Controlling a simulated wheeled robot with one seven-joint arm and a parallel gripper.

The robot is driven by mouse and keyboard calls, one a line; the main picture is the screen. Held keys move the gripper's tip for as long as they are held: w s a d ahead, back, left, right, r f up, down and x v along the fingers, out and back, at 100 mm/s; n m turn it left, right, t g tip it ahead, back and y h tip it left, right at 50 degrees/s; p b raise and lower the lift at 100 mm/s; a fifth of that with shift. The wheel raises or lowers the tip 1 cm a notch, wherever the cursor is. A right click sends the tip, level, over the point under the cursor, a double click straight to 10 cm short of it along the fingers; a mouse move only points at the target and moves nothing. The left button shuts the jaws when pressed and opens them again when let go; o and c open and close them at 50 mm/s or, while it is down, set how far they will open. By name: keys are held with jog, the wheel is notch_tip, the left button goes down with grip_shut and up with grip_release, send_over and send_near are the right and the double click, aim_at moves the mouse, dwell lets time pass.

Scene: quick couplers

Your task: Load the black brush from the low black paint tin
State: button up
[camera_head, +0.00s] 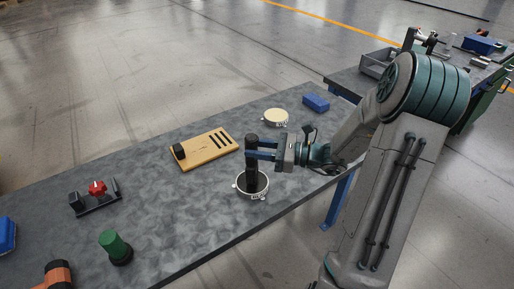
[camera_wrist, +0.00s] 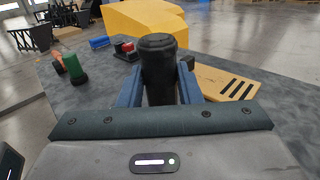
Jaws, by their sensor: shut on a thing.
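The black brush (camera_head: 252,150) stands upright in my gripper (camera_head: 262,149), which is shut on its upper part. In the wrist view the black brush (camera_wrist: 158,62) fills the space between the two blue fingers of my gripper (camera_wrist: 158,92). The low black paint tin (camera_head: 251,184) is a short round tin with a pale rim and a dark inside. The brush's lower end is at or inside the tin's mouth. I cannot tell whether the bristles touch the paint.
A wooden board (camera_head: 206,149) with dark slots and a black block lies left of the tin. A cream-topped tin (camera_head: 275,117) and a blue box (camera_head: 316,102) stand behind. A red-knobbed fixture (camera_head: 97,189) and a green-topped piece (camera_head: 115,246) are on the left. Bare table lies between.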

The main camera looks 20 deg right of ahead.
jog(key=shift+s+f, duration=0.1)
jog(key=shift+f, duration=0.6)
dwell(1.4)
notch_tip(320, 180, up, 7)
jog(key=p, duration=0.6)
jog(key=shift+r+p, duration=0.2)
jog(key=shift+p, duration=0.1)
jog(key=shift+f, duration=0.1)
dwell(0.4)
